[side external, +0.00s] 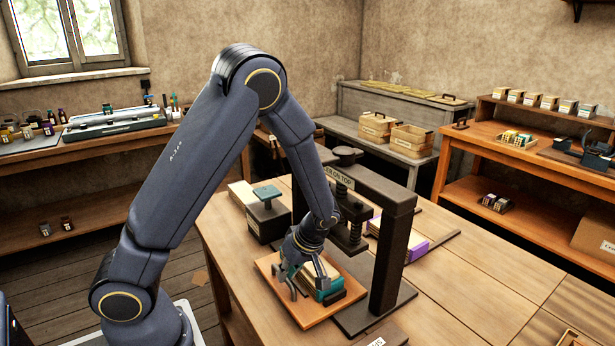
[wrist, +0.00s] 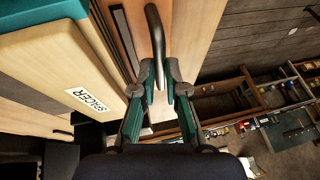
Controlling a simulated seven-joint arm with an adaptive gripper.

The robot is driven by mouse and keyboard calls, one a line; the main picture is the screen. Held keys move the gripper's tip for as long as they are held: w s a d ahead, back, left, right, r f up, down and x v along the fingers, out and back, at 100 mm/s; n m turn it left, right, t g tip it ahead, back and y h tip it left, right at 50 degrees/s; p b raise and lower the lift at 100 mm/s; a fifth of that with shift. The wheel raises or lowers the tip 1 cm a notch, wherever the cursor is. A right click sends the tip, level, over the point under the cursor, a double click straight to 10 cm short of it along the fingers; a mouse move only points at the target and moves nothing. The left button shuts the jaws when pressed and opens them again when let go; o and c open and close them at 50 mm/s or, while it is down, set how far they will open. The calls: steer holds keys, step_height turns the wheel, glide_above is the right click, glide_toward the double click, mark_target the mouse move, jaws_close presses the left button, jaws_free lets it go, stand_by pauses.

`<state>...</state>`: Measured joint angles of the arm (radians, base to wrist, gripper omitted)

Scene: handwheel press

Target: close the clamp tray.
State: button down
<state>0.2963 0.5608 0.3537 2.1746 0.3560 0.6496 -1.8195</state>
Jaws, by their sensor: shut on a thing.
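The clamp tray is an orange-brown wooden board (side external: 312,313) on the bench, sticking out to the left of the dark press frame (side external: 388,262). A stack with a teal layer and pale boards (side external: 325,279) sits on it. In the wrist view, a pale block labelled SPACER (wrist: 62,72) lies at the left. A dark curved handle (wrist: 155,28) stands at the tray's edge. My gripper (side external: 290,277) is low over the tray's left side. In the wrist view, my gripper (wrist: 160,72) is shut on the handle's near end. The fingers hide part of it.
The press screw (side external: 345,212) hangs above, under the crossbeam. A dark block with a teal top (side external: 267,210) stands behind the tray. A purple-edged stack (side external: 415,248) lies right of the press. The bench's right front (side external: 480,310) is mostly clear.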

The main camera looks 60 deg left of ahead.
mark_target(306, 265)
steer(key=w, duration=0.5)
steer(key=c, duration=1.2)
jaws_free()
steer(key=v, duration=0.7)
steer(key=shift+d+r, duration=0.1)
steer(key=shift+r, duration=0.2)
